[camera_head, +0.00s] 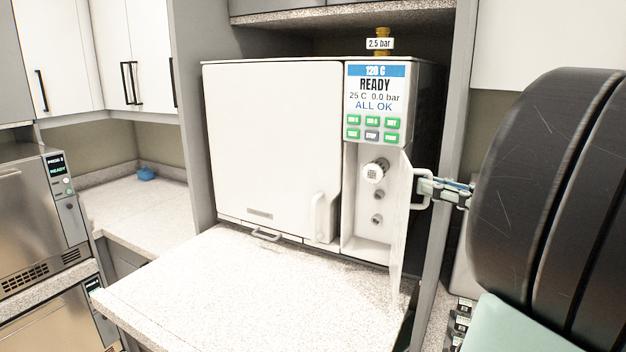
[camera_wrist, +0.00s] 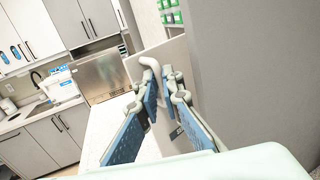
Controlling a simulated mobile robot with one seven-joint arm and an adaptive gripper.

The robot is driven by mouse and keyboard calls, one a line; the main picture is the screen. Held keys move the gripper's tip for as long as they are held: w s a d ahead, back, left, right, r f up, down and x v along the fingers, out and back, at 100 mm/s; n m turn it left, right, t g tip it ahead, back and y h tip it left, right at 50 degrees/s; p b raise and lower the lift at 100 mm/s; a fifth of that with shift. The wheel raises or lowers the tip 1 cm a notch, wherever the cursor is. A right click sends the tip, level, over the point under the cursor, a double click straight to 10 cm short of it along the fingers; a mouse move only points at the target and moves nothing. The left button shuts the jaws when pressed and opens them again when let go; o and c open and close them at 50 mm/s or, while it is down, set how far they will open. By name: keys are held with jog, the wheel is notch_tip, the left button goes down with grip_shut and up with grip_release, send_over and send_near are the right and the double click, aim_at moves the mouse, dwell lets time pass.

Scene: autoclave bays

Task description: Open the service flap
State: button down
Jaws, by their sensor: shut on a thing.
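The service flap (camera_head: 400,225) is a narrow white panel at the lower right of the white autoclave (camera_head: 272,140). It stands swung out from the front, seen nearly edge-on, and the recess behind it is exposed. A white bar handle (camera_head: 421,202) sits on its outer face. My gripper (camera_head: 424,188) is shut on this handle from the right. In the wrist view, the flap (camera_wrist: 172,55) lies beyond my fingertips (camera_wrist: 160,76), and the handle (camera_wrist: 133,68) runs in between them, partly hidden by the fingers.
The recess holds a white knob (camera_head: 375,171) and small fittings. A control panel (camera_head: 376,104) reads READY above it. The big chamber door is closed. A speckled counter (camera_head: 215,285) below is clear. A cabinet side wall (camera_head: 445,180) stands close right of the autoclave.

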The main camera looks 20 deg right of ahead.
jog(key=shift+w+d+r, duration=0.1)
jog(key=shift+w+r, duration=0.05)
jog(key=shift+r, duration=0.1)
jog(key=c, duration=2.5)
grip_release()
jog(key=o, duration=0.4)
jog(key=shift+w+d+f, duration=0.1)
jog(key=shift+w+f, duration=0.15)
jog(key=shift+w, duration=0.3)
jog(key=shift+s, duration=0.25)
